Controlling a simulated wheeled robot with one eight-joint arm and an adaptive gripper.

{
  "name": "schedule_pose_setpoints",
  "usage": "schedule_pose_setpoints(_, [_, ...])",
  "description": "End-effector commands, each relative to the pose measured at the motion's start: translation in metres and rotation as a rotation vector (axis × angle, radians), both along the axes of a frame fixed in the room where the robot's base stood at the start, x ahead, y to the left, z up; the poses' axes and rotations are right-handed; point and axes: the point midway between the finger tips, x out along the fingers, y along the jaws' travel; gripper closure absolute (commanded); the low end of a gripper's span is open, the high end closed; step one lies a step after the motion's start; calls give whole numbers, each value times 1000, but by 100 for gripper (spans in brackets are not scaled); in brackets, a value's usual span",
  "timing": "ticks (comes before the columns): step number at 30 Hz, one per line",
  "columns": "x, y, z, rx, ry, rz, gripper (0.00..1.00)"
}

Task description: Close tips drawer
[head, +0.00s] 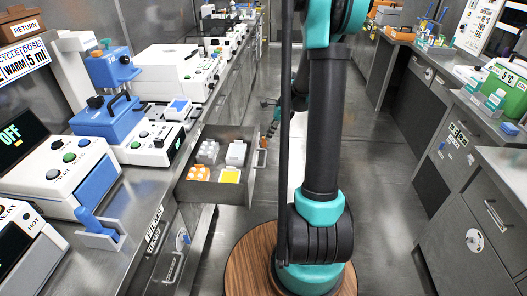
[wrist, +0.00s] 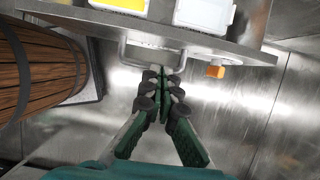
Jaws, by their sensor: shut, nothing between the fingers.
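The tips drawer (head: 186,188) stands pulled out from the left counter in the head view. Inside it are a white box (head: 236,152), a grey box (head: 208,150), an orange box (head: 198,173) and a yellow-topped box (head: 230,176). In the wrist view, the drawer front (wrist: 225,45) crosses the top with its metal handle (wrist: 125,52). My gripper (wrist: 162,72) is shut and empty, its fingertips right by the handle's bar. I cannot tell whether they touch it.
The left counter (head: 120,225) carries several lab devices. Another drawer or door front with a handle (head: 172,268) is below it. Grey cabinets (head: 470,225) line the right side. The aisle floor (head: 385,165) between is clear.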

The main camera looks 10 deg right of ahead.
Motion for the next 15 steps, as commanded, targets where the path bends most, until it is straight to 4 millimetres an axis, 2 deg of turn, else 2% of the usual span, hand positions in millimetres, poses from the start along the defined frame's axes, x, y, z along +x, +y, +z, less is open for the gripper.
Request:
schedule_pose_setpoints(5, [3,7,-18,0,1,-1,100])
schedule_pose_setpoints(15, [9,27,-69,0,1,1,100])
